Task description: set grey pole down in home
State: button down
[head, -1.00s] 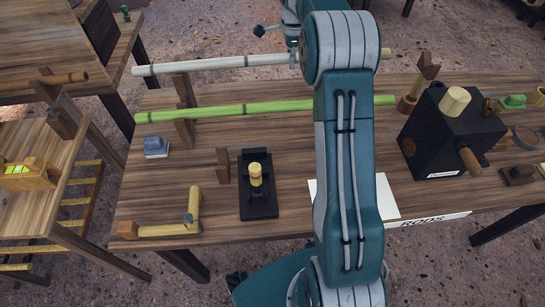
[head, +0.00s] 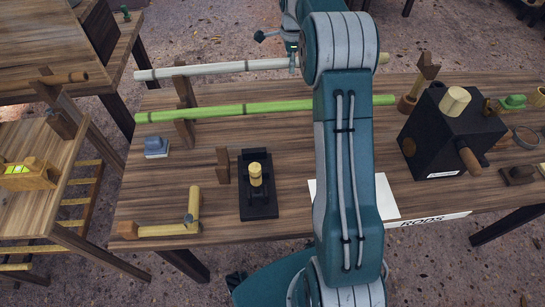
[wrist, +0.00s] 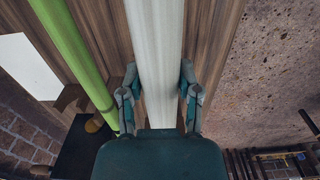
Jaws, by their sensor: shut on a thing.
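The grey pole (head: 220,67) is a long pale bamboo-like rod running left to right along the back of the table. In the wrist view the pole (wrist: 155,50) passes between the two fingers of my gripper (wrist: 160,98), which is shut on it. In the head view my arm hides most of the gripper. The pole's left part crosses at the top of a brown wooden stand (head: 185,92); I cannot tell whether it touches. Nothing I see is marked as home.
A green pole (head: 250,110) lies parallel, nearer the front, and also shows in the wrist view (wrist: 70,45). A black box with pegs (head: 440,140) stands at right. A notched wooden post (head: 427,70) stands behind it. A black holder (head: 257,200) is at front centre.

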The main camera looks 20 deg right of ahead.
jog(key=shift+c, duration=1.1)
grip_release()
notch_tip(320, 180, up, 11)
jog(key=shift+f, duration=0.2)
jog(key=s+a+r+n+t, duration=0.2)
jog(key=s+a+r+n, duration=0.35)
jog(key=s, duration=0.35)
jog(key=s+a+r+n+t, duration=0.1)
jog(key=s+a+r+n, duration=0.4)
jog(key=s, duration=0.3)
jog(key=s+a+f+n+t, duration=0.1)
jog(key=s+a+f+n, duration=0.1)
jog(key=s, duration=0.4)
jog(key=s+a+f+n, duration=0.2)
jog(key=s+f+n, duration=0.2)
jog(key=s+n, duration=0.1)
jog(key=s+a+f+n+t, duration=0.1)
jog(key=s+a+f+n, duration=0.2)
jog(key=s, duration=0.5)
jog(key=shift+n+t, duration=0.3)
jog(key=shift+n, duration=0.05)
